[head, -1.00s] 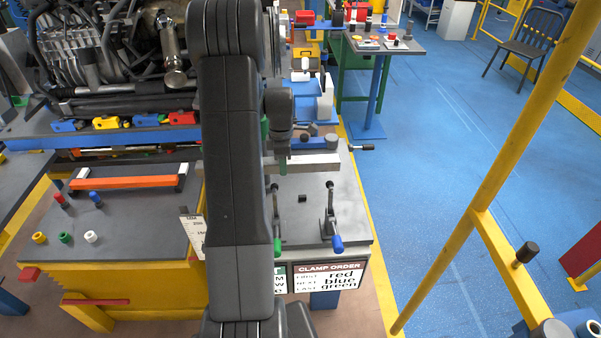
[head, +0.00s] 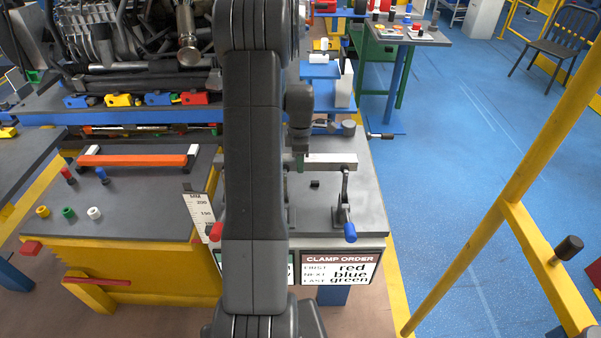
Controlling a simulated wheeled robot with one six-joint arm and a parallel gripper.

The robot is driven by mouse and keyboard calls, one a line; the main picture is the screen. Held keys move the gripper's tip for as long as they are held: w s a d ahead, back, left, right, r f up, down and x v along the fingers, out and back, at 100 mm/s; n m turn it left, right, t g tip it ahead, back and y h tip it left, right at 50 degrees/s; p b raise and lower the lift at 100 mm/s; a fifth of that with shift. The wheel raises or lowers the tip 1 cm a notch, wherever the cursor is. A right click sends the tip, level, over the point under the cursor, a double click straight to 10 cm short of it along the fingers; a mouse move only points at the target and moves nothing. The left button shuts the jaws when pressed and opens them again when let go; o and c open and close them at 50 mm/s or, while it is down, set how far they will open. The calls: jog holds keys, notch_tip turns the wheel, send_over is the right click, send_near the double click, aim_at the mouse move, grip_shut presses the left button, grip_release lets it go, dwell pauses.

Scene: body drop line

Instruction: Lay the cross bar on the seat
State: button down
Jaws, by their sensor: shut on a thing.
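My gripper (head: 302,158) is shut on the cross bar, a pale grey metal bar (head: 332,161). The bar lies level across the picture, over the back part of the grey fixture bench (head: 375,205). My arm hides its left part. I cannot tell whether the bar touches anything beneath it, and I cannot clearly make out the seat. A toggle clamp with a blue handle (head: 350,232) stands upright in front of the bar's right end. A red handle (head: 216,232) shows left of my arm. A small black block (head: 314,184) sits on the bench.
The clamp order sign (head: 340,268) hangs on the bench front, reading red, blue, green. A dark bench (head: 140,210) at left carries an orange bar (head: 135,160) and small coloured pieces. A yellow post (head: 500,200) stands at right. Blue floor (head: 440,160) is open beyond.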

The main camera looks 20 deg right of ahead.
aim_at(301, 193)
jog(key=shift+f+b, duration=0.55)
jog(key=shift+f, duration=0.4)
jog(key=shift+f+b, duration=3.05)
jog(key=shift+f, duration=1.35)
jog(key=shift+f+b, duration=0.4)
jog(key=shift+f, duration=0.15)
jog(key=c, duration=0.8)
grip_release()
jog(key=shift+s, duration=0.1)
jog(key=shift+r+p, duration=1.85)
jog(key=shift+r, duration=1.15)
